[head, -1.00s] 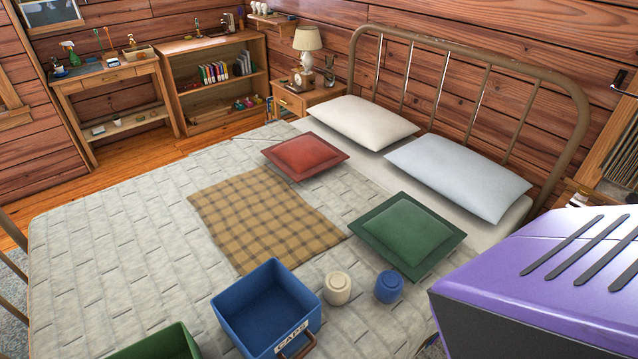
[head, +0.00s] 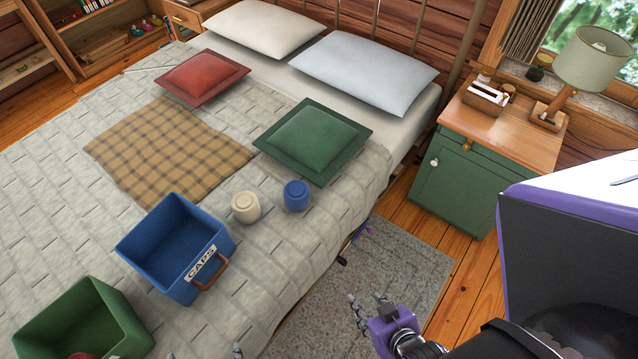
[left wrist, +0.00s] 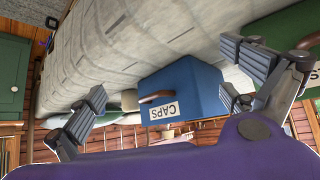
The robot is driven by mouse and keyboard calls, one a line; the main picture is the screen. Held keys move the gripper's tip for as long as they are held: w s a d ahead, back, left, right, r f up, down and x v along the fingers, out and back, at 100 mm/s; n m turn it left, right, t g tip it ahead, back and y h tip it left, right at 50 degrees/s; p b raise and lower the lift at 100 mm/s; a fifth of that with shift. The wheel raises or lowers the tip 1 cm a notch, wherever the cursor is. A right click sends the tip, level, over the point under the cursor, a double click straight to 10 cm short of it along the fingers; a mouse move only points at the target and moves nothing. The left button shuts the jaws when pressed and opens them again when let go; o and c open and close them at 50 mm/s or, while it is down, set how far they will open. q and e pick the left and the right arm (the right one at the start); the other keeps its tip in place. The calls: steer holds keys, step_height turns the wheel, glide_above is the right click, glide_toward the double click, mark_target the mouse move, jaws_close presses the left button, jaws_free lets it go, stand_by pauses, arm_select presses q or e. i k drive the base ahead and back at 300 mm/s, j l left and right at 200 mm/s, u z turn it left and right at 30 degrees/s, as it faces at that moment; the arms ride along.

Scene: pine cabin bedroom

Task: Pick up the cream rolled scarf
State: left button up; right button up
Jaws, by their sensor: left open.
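The cream rolled scarf (head: 245,207) stands on the quilt, right of the blue CAPS bin (head: 150,243) and left of a similar blue roll (head: 296,195). The two rolls are close but apart. My left gripper barely enters the bottom edge of the head view; in the left wrist view (left wrist: 165,98) its fingers are spread, with the blue bin visible beyond them.
A green bin (head: 125,318) is on the bed at the lower left. A green cushion (head: 313,140) lies behind the rolls and a plaid cloth (head: 165,150) to their left. A green nightstand (head: 460,185) stands right of the bed. The quilt in front of the scarf is clear.

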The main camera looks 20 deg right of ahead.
mark_target(245, 206)
steer(key=i+l+u, duration=0.1)
steer(key=l, duration=0.25)
steer(key=i+l+u, duration=0.15)
steer(key=l, duration=0.15)
steer(key=i+l+u, duration=0.1)
steer(key=l, duration=0.25)
steer(key=i+l+u, duration=0.1)
steer(key=l, duration=0.3)
